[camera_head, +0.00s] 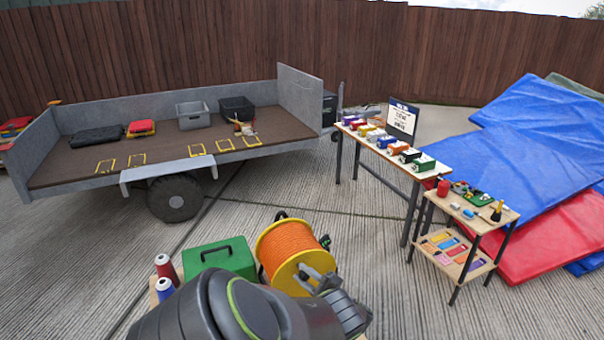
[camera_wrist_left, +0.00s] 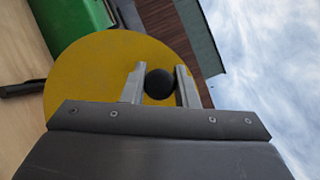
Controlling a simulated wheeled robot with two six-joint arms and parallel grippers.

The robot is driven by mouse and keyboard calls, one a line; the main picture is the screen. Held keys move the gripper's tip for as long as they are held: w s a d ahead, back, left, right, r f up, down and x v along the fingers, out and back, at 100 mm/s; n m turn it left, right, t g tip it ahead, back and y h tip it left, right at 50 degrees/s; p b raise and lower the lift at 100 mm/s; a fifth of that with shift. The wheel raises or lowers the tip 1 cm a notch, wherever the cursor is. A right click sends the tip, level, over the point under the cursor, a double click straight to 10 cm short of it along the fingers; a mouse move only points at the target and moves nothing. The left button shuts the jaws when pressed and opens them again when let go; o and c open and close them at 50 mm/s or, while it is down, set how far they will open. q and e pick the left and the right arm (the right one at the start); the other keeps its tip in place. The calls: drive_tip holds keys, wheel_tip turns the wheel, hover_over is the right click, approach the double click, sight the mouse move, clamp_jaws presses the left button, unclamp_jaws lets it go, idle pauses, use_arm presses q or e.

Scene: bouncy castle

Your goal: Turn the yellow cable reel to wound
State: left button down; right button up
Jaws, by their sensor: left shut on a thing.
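The yellow cable reel (camera_head: 281,274), wound with orange cable (camera_head: 286,243), stands at the bottom middle of the head view. Its yellow disc (camera_wrist_left: 90,75) fills the middle of the left wrist view. My left gripper (camera_head: 316,279) is at the reel's near face. In the wrist view its two fingers (camera_wrist_left: 160,88) are on either side of a round black knob (camera_wrist_left: 159,83) on the disc, shut on it. My arm covers the lower part of the reel and its stand. My right gripper is not in view.
A green box (camera_head: 219,259) stands just left of the reel, with spools (camera_head: 165,268) beside it. A flatbed trailer (camera_head: 180,135) is behind at left. A table of coloured boxes (camera_head: 380,145), a small shelf (camera_head: 470,215) and blue mats (camera_head: 530,150) are at right.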

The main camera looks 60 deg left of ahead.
use_arm(q)
drive_tip(key=shift+w+d+r+m+y+b, duration=0.1)
drive_tip(key=shift+w+m+y+b, duration=0.2)
drive_tip(key=shift+w+m+y, duration=0.45)
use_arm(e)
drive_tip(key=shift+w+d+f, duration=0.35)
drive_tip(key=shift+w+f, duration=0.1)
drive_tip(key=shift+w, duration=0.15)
use_arm(q)
drive_tip(key=shift+s+m+h, duration=0.15)
drive_tip(key=shift+m+h, duration=0.1)
drive_tip(key=c, duration=1.1)
unclamp_jaws()
drive_tip(key=shift+c, duration=0.2)
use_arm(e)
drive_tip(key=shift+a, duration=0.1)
use_arm(q)
drive_tip(key=b+v, duration=0.4)
drive_tip(key=v, duration=1.3)
drive_tip(key=shift+d+b, duration=0.25)
drive_tip(key=shift+b, duration=0.05)
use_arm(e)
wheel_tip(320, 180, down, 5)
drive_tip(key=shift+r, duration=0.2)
